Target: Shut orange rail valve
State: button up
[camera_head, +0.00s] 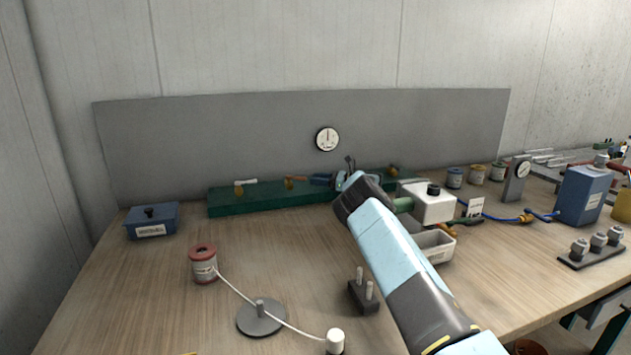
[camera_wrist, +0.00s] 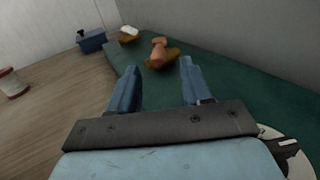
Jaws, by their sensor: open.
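The orange rail valve (camera_head: 296,178) has an orange handle on a brass body and sits on a dark green rail (camera_head: 228,207) along the back of the table. In the wrist view the orange valve (camera_wrist: 159,50) lies just beyond my fingertips, roughly between them. My gripper (camera_head: 330,180) is over the rail, to the right of the orange valve in the head view. Its blue fingers (camera_wrist: 159,72) are apart, with nothing between them and no visible contact with the handle. I cannot tell the exact handle angle.
A white-handled valve (camera_head: 243,184) sits left of the orange one, and another brass valve (camera_head: 393,170) to the right. A round gauge (camera_head: 327,139) is on the grey back panel. A blue box (camera_head: 152,221) and a red-topped spool (camera_head: 204,264) stand at the left.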

aim_at(302, 180)
jog(key=shift+c, duration=0.2)
